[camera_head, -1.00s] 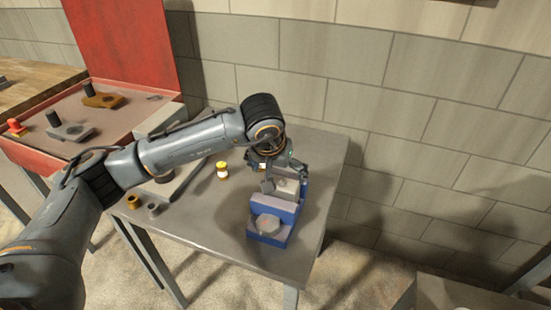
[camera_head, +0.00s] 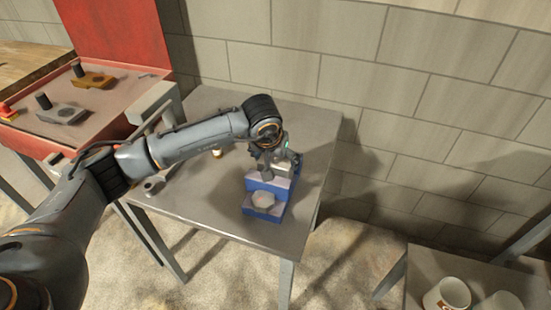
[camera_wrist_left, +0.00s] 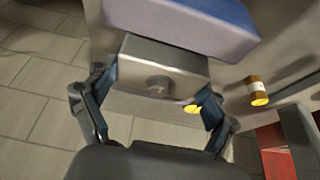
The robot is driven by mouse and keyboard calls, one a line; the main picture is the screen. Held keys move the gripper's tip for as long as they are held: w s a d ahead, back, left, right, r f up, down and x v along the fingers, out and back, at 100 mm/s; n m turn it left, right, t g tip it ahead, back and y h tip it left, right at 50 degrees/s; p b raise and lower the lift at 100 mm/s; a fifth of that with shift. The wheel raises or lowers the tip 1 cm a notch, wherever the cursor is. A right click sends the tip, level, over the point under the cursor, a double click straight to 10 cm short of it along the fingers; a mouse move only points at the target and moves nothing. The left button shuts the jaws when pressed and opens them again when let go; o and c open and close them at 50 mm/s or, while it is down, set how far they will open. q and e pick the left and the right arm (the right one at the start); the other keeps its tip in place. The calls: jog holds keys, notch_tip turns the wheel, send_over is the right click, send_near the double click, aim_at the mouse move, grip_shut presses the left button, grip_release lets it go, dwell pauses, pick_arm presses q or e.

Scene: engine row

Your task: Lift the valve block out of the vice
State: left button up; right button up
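The valve block (camera_wrist_left: 160,72), a grey metal block with a round port, sits in the left wrist view between the fingers of my left gripper (camera_wrist_left: 158,88). The fingertips meet its two sides, so the gripper looks shut on it. The blue vice (camera_head: 268,190) stands on the grey table, and its blue-purple jaw (camera_wrist_left: 185,22) lies just beyond the block. In the head view my left gripper (camera_head: 272,163) is over the back of the vice, with the pale block (camera_head: 283,169) beside its fingers. I cannot tell whether the block is clear of the jaws. My right gripper is not in view.
The grey table (camera_head: 215,220) is bare in front of the vice. A small bottle (camera_wrist_left: 258,90) stands on it. Left is a red tray (camera_head: 85,130) with grey and ochre parts. The block wall (camera_head: 400,110) is behind. White cups (camera_head: 447,296) stand at lower right.

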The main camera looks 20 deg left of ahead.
pick_arm(q)
jog(key=shift+r, duration=0.1)
jog(key=c, duration=0.5)
jog(key=shift+r+p, duration=1.8)
jog(key=shift+r, duration=2.2)
jog(key=shift+c, duration=0.2)
